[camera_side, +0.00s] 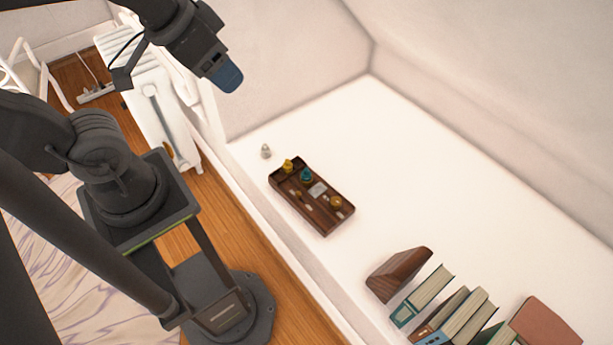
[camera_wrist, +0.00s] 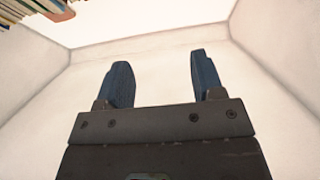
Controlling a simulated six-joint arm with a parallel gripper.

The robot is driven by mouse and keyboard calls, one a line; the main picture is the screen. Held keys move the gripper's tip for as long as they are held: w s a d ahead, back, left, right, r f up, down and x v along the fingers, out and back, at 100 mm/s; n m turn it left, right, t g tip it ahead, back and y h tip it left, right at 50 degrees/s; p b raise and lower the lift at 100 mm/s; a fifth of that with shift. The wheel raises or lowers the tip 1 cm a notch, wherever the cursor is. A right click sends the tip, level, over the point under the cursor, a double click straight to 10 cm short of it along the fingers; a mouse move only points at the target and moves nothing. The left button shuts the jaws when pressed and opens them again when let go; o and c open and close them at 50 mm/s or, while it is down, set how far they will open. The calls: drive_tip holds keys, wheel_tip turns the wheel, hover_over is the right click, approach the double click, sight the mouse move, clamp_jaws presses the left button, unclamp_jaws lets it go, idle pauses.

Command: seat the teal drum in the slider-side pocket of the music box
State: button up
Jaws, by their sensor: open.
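The music box (camera_side: 325,215) is a dark brown wooden tray on the white ledge in the side view. The teal drum (camera_side: 306,174) shows in the upper middle part of the box, close to a pale square piece (camera_side: 318,189). Whether it sits down in a pocket is too small to tell. Yellow-brass pieces (camera_side: 288,165) (camera_side: 336,202) show at both ends of the box. My gripper (camera_side: 228,78) is up and to the left, well away from the box. In the wrist view my gripper (camera_wrist: 158,80) has its two blue fingers apart with nothing between them.
A small grey-white piece (camera_side: 266,151) stands on the ledge beyond the box's upper left corner. A brown wooden wedge (camera_side: 398,274) and a row of books (camera_side: 465,315) stand at lower right. The ledge right of the box is clear. Walls and a sloped ceiling (camera_side: 500,60) close in behind.

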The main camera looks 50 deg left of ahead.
drive_tip(key=shift+o, duration=0.3)
drive_tip(key=n+g, duration=0.5)
drive_tip(key=n, duration=1.1)
hover_over(306, 169)
drive_tip(key=f, duration=5)
drive_tip(key=shift+s+a+f, duration=0.1)
drive_tip(key=shift+s, duration=0.1)
drive_tip(key=shift+w+f, duration=0.15)
drive_tip(key=shift+f, duration=1.5)
drive_tip(key=shift+w+f, duration=0.1)
drive_tip(key=shift+f, duration=1.5)
